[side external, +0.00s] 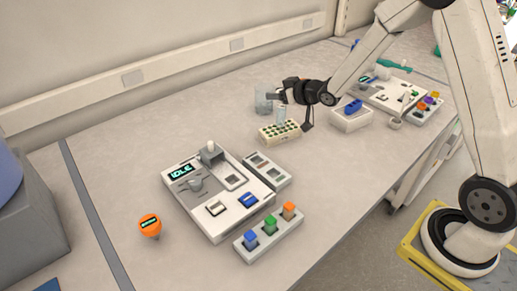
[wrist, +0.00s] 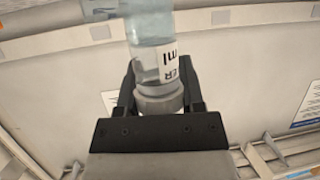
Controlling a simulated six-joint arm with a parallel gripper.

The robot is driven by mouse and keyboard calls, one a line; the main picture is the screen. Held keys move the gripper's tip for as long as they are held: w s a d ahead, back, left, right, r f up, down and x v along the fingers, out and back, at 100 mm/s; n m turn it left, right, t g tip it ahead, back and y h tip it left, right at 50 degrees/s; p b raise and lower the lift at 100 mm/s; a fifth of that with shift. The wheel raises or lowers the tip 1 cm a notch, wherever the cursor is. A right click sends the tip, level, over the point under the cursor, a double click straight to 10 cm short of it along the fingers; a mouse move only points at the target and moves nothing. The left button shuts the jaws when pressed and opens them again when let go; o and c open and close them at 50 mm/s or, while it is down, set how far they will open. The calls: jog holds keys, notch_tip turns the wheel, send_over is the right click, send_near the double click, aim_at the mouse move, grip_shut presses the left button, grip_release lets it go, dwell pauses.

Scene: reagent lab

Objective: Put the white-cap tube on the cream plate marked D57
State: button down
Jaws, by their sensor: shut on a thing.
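My gripper (side external: 279,95) is level, at the back middle of the table in the side view. In the wrist view my gripper (wrist: 158,82) is shut around the pale grey-white cap of a see-through tube (wrist: 150,45). Its label is only partly readable, with "ER" and "ml". In the side view the tube (side external: 280,114) hangs upright below the jaws, over the back of a cream plate (side external: 281,137) with rows of dark wells. I cannot tell whether the tube touches the plate. No D57 marking is readable.
A translucent container (side external: 262,102) stands just left of the tube. A white device (side external: 194,207) reading IDLE, a grey two-slot block (side external: 266,168) and a rack of coloured blocks (side external: 269,237) stand nearer. The table's left part is largely clear.

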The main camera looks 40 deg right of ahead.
jog(key=shift+f, duration=0.5)
jog(key=shift+f, duration=0.15)
jog(key=shift+c, duration=1)
grip_release()
jog(key=shift+r+v, duration=0.2)
jog(key=shift+v, duration=0.7)
jog(key=v, duration=1)
jog(key=shift+s, duration=0.1)
